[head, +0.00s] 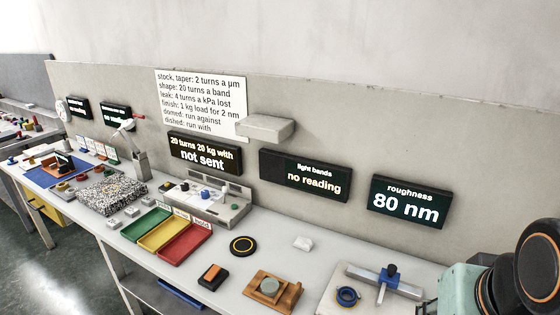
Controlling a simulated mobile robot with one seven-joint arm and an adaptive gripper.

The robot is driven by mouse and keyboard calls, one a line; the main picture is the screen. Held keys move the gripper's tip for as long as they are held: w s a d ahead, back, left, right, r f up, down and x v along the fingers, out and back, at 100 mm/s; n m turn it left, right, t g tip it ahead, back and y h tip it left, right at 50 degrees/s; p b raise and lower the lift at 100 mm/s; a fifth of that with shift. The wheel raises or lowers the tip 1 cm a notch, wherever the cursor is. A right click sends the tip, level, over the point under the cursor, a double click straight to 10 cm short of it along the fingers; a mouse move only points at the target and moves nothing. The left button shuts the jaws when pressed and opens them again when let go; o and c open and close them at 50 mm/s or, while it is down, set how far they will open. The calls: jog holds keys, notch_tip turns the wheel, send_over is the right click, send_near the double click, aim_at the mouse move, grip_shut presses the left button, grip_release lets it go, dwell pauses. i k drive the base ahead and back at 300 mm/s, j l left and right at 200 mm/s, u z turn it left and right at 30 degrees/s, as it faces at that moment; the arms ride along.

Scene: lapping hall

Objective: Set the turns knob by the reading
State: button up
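A grey control console (233,211) stands against the back wall with several small knobs, one of them blue (205,194); which is the turns knob is too small to tell. The display above it (205,153) reads "20 turns 20 kg with" and "not sent". The light bands display (305,175) reads "no reading". The roughness display (409,202) reads "80 nm". A white wall card (202,104) lists rules, including "shape: 20 turns a band" and "finish: 1 kg load for 2 nm". Part of my arm shows at lower right; my gripper is not in view.
Green, yellow and red trays (183,249) lie before the console. A black disc with a yellow ring (243,245), a wooden fixture (285,293) and a blue-clamped stand (385,283) are on the bench. A speckled plate (112,191) lies left. A grey wall shelf (265,128) juts out.

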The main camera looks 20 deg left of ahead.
aim_at(184, 187)
jog(key=i+j, duration=0.1)
jog(key=j, duration=0.5)
jog(key=i+j, duration=0.1)
jog(key=j, duration=0.5)
jog(key=i+j, duration=0.15)
jog(key=j, duration=0.4)
jog(key=i+j, duration=0.1)
jog(key=j, duration=0.5)
jog(key=i+j, duration=0.1)
jog(key=j, duration=0.5)
jog(key=i+j, duration=0.1)
jog(key=j, duration=0.5)
jog(key=i+j, duration=0.15)
jog(key=j, duration=0.45)
jog(key=i+j, duration=0.1)
jog(key=j, duration=0.5)
jog(key=j+u, duration=0.2)
jog(key=j, duration=0.2)
jog(key=i+z, duration=0.2)
jog(key=k+j, duration=0.05)
jog(key=k, duration=0.05)
